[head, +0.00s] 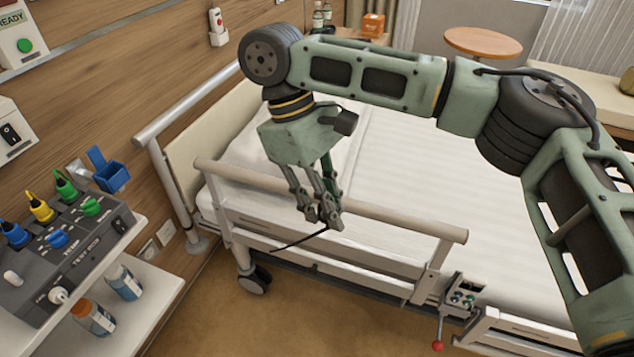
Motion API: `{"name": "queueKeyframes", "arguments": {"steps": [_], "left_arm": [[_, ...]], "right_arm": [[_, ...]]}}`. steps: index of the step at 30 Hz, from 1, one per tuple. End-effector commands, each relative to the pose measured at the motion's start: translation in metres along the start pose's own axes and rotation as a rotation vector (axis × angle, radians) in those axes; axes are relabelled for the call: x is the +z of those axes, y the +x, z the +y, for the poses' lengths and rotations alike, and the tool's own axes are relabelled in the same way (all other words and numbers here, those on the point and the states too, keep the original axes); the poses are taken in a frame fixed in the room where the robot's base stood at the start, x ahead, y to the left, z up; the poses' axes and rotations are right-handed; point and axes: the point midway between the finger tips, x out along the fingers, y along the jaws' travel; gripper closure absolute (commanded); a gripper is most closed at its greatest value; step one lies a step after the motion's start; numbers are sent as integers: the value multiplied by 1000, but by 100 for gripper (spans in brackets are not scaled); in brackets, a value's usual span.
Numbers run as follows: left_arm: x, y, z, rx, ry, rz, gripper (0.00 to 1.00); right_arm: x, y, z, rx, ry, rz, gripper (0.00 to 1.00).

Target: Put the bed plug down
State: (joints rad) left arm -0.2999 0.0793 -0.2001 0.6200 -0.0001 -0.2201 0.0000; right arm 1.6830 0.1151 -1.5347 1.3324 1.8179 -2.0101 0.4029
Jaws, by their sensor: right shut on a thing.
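My right gripper (327,222) hangs from the arm that comes in from the right. Its fingers point down and are shut on the bed plug, which is mostly hidden between the fingertips. A thin black cord (298,241) sticks out from the fingertips toward the lower left, in the air. The gripper shows in front of the bed's side rail (390,223); I cannot tell how far it is from the rail. White wall sockets (146,256) sit low on the wooden wall, left of the bed. My left gripper is not in view.
A white shelf unit (150,300) at left holds a grey test box (75,255) with coloured knobs and bottles below. The bed (440,190) with a white mattress fills the middle. Brown floor (290,320) is open in front. A round table (483,42) stands behind.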

Motion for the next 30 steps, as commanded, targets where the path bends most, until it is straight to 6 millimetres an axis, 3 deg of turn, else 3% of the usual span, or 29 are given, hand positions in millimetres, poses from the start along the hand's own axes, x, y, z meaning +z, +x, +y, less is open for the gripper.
{"name": "queueKeyframes", "arguments": {"steps": [9, 17, 23, 26, 30], "left_arm": [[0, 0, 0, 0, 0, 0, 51], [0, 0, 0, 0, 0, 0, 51], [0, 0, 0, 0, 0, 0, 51], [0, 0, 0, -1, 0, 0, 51], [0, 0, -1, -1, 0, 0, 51]], "right_arm": [[6, 40, 3, 194, -473, 0, 100], [6, 49, 4, 246, -596, 2, 100], [11, 54, 10, 224, -543, 1, 100], [22, 66, 20, 170, -416, 0, 100], [49, 92, 37, 45, -116, -1, 100]]}}
